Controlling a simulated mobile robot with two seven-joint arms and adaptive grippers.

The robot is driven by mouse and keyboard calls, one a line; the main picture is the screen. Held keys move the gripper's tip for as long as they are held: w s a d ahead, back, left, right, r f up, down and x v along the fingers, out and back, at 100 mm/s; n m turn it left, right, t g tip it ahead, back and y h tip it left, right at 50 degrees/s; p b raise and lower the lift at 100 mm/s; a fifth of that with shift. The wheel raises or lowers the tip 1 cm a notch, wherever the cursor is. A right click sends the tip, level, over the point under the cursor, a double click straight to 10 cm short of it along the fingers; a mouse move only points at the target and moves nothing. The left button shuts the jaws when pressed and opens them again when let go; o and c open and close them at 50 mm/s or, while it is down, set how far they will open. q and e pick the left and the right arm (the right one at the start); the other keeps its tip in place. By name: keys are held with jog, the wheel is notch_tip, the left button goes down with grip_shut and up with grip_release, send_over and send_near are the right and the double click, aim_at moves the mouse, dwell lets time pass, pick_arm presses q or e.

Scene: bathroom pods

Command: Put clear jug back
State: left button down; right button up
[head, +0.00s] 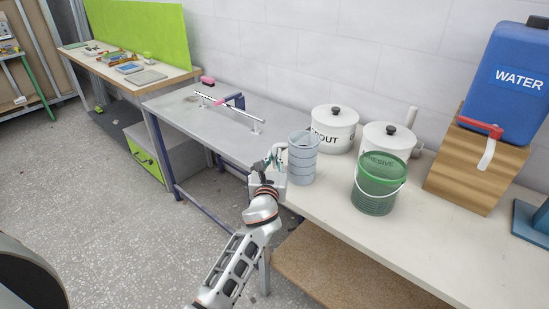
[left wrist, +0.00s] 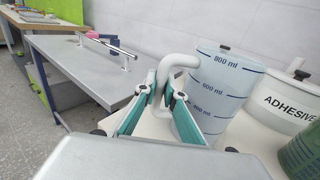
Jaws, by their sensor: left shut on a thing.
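The clear jug (head: 302,158) is a bluish, see-through measuring jug. It stands upright on or just above the left end of the white counter. My left gripper (head: 275,158) is at the jug's left side, shut on its handle. In the left wrist view the jug (left wrist: 222,85) shows ml markings, and the two green-padded fingers of my left gripper (left wrist: 163,105) close around the pale handle (left wrist: 176,62). Whether the jug's base touches the counter is hard to tell. My right gripper is not in view.
A white lidded grout tub (head: 335,130) and a green bucket (head: 376,185) in front of a white adhesive tub (head: 391,138) stand right of the jug. A blue water container (head: 508,85) sits on a wooden block (head: 475,170). The grey bench (head: 190,115) at left is mostly clear.

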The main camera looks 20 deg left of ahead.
pick_arm(q)
jog(key=c, duration=2.1)
grip_release()
jog(key=shift+f, duration=0.1)
jog(key=shift+c, duration=0.2)
jog(key=shift+s, duration=0.25)
jog(key=v, duration=1.1)
jog(key=s+d+f+n+g+h, duration=0.3)
jog(key=s+f+n+g+h, duration=0.3)
jog(key=s+f+n, duration=1.9)
jog(key=s+n+h, duration=0.1)
jog(key=n, duration=0.3)
jog(key=shift+f+g, duration=0.3)
